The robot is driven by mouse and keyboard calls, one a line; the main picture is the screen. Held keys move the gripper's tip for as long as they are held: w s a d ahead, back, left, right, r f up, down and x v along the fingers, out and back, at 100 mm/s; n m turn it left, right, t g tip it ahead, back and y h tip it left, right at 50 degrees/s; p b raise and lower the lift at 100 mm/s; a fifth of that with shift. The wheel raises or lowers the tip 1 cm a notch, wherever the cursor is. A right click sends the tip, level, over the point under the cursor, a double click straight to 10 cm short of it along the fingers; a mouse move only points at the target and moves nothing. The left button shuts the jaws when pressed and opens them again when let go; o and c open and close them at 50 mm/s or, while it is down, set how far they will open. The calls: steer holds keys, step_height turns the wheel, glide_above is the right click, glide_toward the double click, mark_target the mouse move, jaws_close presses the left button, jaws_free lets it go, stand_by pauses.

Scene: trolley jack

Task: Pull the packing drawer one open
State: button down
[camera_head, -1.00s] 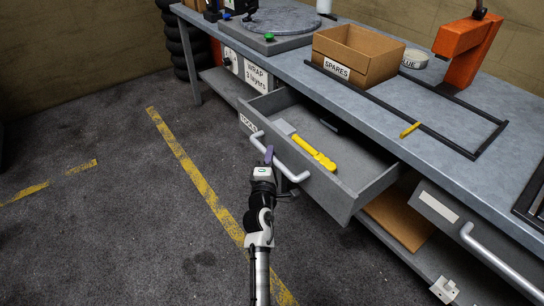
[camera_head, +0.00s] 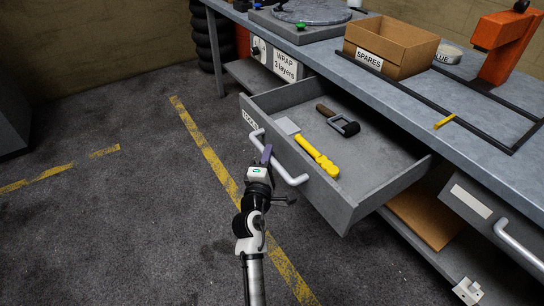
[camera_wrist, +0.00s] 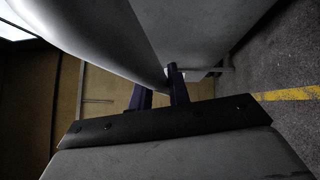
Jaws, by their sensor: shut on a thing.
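The grey drawer (camera_head: 338,205) stands pulled well out from under the bench, with a partly readable label (camera_head: 250,119) on its front. Its pale bar handle (camera_head: 287,174) runs along the front. My gripper (camera_head: 266,155) is shut on the handle near its left end. In the wrist view the purple fingers of my gripper (camera_wrist: 162,92) close around the handle (camera_wrist: 105,40).
A second drawer (camera_head: 480,208) with its own handle is at the right. The bench top (camera_head: 400,99) holds a SPARES box (camera_head: 385,52), an orange stand (camera_head: 503,46) and a turntable (camera_head: 312,12). The floor in front, with yellow lines (camera_head: 205,145), is clear.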

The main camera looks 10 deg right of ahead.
steer(key=shift+a, duration=0.15)
steer(key=c, duration=1.3)
jaws_free()
steer(key=shift+s, duration=0.1)
